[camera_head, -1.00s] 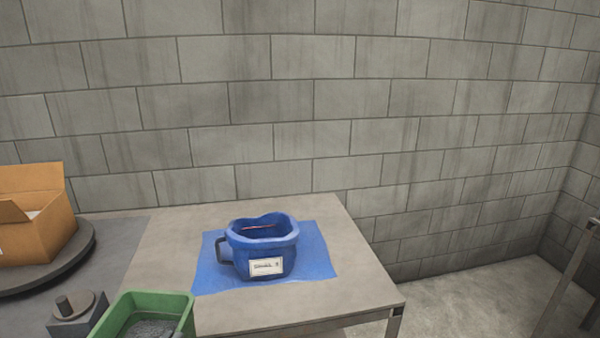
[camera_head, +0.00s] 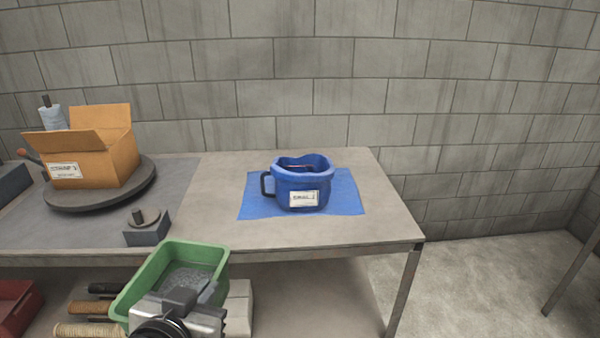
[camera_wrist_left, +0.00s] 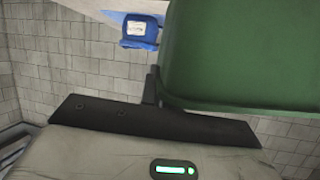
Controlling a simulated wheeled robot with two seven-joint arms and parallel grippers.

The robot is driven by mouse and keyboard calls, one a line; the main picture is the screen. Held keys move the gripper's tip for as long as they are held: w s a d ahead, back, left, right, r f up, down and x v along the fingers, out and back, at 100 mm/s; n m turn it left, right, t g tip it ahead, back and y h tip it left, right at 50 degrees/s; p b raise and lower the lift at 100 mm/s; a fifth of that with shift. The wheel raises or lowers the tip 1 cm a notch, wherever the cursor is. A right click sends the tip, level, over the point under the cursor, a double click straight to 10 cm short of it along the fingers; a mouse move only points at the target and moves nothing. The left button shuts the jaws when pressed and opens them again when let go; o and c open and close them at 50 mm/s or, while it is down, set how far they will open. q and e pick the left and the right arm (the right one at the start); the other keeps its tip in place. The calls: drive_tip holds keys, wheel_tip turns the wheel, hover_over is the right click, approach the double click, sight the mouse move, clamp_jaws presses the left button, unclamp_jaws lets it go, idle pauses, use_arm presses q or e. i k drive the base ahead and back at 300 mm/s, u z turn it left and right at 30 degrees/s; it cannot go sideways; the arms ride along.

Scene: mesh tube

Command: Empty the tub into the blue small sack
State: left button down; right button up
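The blue small sack (camera_head: 303,184) stands open and upright on a blue mat (camera_head: 350,200) on the table. It has a dark side handle and a white label, and a thin reddish line shows inside its mouth. The green tub (camera_head: 143,282) is at the lower left of the head view, in front of the table edge, with grey loose material in it. My left gripper (camera_head: 198,293) is at the tub's near side and appears shut on its wall; the fingertips are partly hidden. In the left wrist view the tub (camera_wrist_left: 240,60) fills the upper right, with the sack (camera_wrist_left: 140,30) beyond. My right gripper is out of view.
An open cardboard box (camera_head: 95,165) stands on a dark turntable (camera_head: 130,190) at the left. A small grey block with a knob (camera_head: 147,228) sits near the front edge. Spools (camera_head: 90,330) lie below. The tabletop around the mat is clear.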

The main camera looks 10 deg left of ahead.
sight(302, 182)
drive_tip(key=k, duration=0.1)
drive_tip(key=z, duration=2)
drive_tip(key=i, duration=1.4)
drive_tip(key=u, duration=2.15)
drive_tip(key=i, duration=1)
